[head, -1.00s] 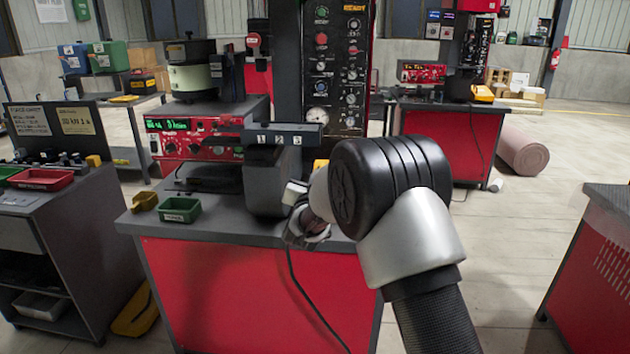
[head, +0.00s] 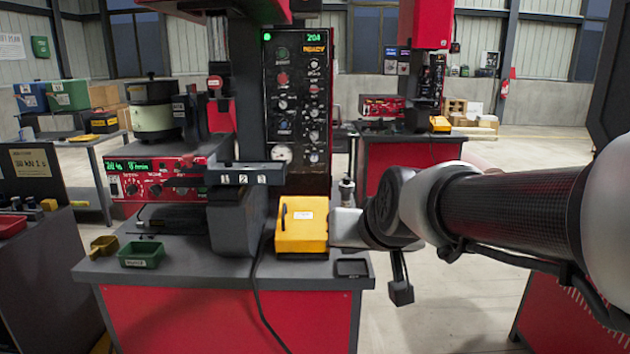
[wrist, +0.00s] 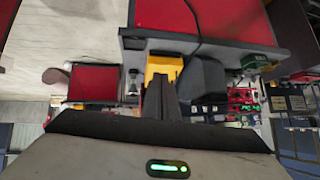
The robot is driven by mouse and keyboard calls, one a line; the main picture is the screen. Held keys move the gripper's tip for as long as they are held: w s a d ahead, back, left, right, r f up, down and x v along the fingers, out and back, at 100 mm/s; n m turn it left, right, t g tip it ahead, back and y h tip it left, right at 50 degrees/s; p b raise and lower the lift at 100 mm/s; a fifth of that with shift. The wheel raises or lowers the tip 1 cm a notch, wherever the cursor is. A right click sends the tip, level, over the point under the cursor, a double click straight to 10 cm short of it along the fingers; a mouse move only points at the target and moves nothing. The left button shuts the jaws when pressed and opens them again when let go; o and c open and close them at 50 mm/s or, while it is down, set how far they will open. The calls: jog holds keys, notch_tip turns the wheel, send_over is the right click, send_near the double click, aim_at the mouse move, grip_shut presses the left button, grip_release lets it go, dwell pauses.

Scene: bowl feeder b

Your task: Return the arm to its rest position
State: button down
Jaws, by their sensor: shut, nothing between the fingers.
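My arm (head: 510,210) reaches in from the right of the head view, its wrist end by the right side of the red bench. My gripper shows in the wrist view (wrist: 160,82), with its dark fingers shut together and nothing between them. In that view the fingers overlap the lower part of a yellow box (wrist: 164,66); I cannot tell the distance. In the head view the fingers are not clearly visible. The yellow box (head: 302,232) sits on the bench top, left of my wrist.
The bench (head: 215,318) carries a grey block marked 1 2 3 (head: 245,175), a green tray (head: 141,255), a yellow scoop (head: 103,246) and a red control unit (head: 150,182). A black cable hangs over its front. Open floor (head: 470,300) lies right of the bench.

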jog(key=s+d+f+g+h, duration=0.15)
jog(key=s+d, duration=0.25)
jog(key=s, duration=0.5)
jog(key=s+d+f+g, duration=0.2)
jog(key=s+d+f, duration=0.1)
jog(key=s, duration=0.6)
notch_tip(320, 180, up, 22)
jog(key=s+p, duration=0.1)
jog(key=p, duration=2.1)
jog(key=shift+s+d, duration=0.2)
jog(key=shift+d, duration=0.15)
jog(key=shift+g+h, duration=0.25)
